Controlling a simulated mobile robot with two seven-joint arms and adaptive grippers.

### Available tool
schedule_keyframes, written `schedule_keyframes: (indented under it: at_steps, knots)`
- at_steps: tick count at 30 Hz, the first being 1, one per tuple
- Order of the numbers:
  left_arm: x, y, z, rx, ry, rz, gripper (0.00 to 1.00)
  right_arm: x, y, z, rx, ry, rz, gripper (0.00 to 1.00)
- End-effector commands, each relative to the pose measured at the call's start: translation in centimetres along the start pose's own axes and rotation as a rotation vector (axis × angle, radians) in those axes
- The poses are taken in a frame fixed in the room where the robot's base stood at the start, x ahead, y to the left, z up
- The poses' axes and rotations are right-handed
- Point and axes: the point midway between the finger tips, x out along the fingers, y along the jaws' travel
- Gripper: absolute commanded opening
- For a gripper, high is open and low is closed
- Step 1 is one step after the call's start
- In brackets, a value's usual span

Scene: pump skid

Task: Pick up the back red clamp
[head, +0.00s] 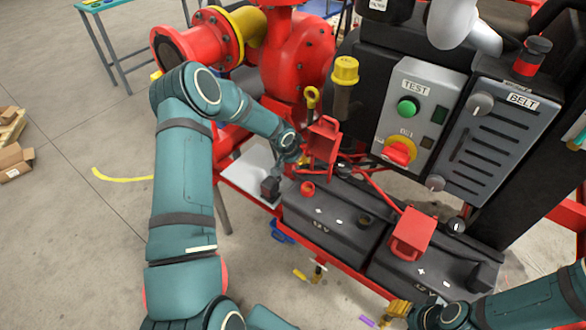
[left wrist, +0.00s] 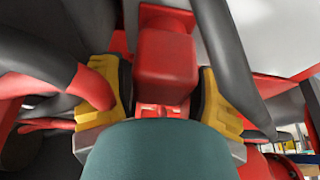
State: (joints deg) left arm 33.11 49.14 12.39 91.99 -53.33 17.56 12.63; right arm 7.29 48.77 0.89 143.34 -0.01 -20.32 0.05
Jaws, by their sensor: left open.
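The back red clamp (head: 322,141) stands up at the rear of the left-hand black battery, beside the red pump. My left gripper is at the clamp's left side in the head view, its fingers mostly hidden there. In the left wrist view my left gripper (left wrist: 164,98) is open, with a yellow-padded finger on each side of the red clamp (left wrist: 166,62). Whether the pads touch it cannot be told. A second red clamp (head: 411,234) sits on the right-hand battery. My right gripper (head: 398,313) is at the bottom edge, partly cut off, its opening unclear.
The batteries (head: 325,235) have dark posts and a red cap (head: 307,188). A red cable (head: 372,190) runs near the clamps. The TEST box (head: 418,115) and BELT panel (head: 497,130) stand behind on the right. The red pump (head: 298,60) is close behind the left gripper.

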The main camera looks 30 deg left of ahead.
Motion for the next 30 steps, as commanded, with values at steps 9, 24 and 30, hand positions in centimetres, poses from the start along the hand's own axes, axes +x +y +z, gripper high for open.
schedule_keyframes:
  at_steps: [9,24,30]
  knots:
    - [-0.1,0.0,0.0,0.0,0.0,0.0,0.02,0.0,0.0,0.0,0.0,0.0,0.0,0.47]
    - [-3.4,-0.1,-1.4,0.001,0.003,-0.002,0.02,-0.9,-0.3,0.1,0.001,-0.004,0.0,0.47]
    - [-6.9,0.0,-2.9,0.0,0.003,-0.001,0.02,-1.8,-0.7,0.1,0.001,-0.008,0.0,0.47]
